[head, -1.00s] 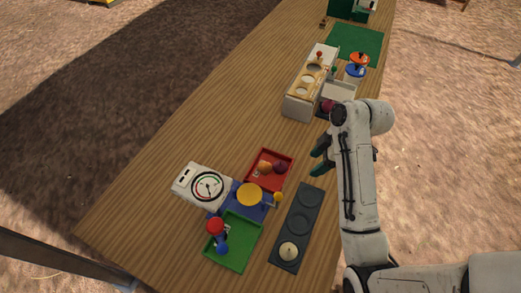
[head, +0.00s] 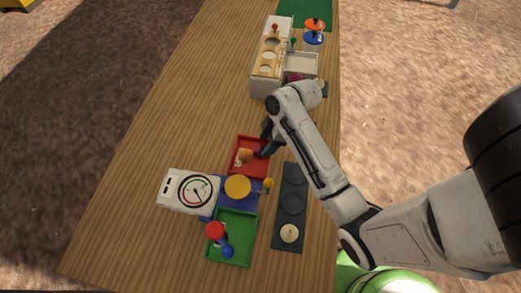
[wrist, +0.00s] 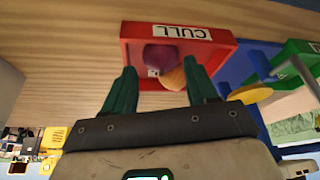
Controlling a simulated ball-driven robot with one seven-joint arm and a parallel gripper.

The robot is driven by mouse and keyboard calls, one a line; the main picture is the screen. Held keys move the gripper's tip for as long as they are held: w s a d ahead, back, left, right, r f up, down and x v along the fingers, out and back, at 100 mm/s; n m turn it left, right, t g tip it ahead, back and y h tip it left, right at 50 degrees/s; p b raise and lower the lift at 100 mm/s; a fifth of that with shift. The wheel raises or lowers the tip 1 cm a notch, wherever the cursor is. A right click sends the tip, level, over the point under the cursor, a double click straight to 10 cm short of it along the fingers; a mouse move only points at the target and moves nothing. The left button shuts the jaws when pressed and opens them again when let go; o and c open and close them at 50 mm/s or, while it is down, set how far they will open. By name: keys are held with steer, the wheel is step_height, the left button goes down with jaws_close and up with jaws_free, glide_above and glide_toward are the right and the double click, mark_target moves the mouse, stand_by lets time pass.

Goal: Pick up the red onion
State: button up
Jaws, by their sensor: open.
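The red onion is a dark purple ball in the red tray, whose label reads CULL in the wrist view; the onion (wrist: 157,54) lies beside an orange-brown onion (wrist: 174,78). In the head view the red tray (head: 236,168) also shows the orange-brown onion (head: 245,155), while my fingers partly cover the purple one. My gripper (wrist: 160,76) is open, with its two green fingers apart on either side of the onions and nothing held. In the head view my gripper (head: 267,148) is at the tray's upper right side. Another purple-red round thing (head: 294,77) sits by the white machine.
A white dial scale (head: 190,191), a blue stand with a yellow disc (head: 237,188) and a green tray (head: 232,246) stand close to the red tray. A dark strip with round recesses (head: 291,212) lies to the right. The table left of the scale is clear.

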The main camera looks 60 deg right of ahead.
mark_target(263, 147)
steer(key=shift+x, duration=1.75)
steer(key=shift+a, duration=0.1)
steer(key=c, duration=0.7)
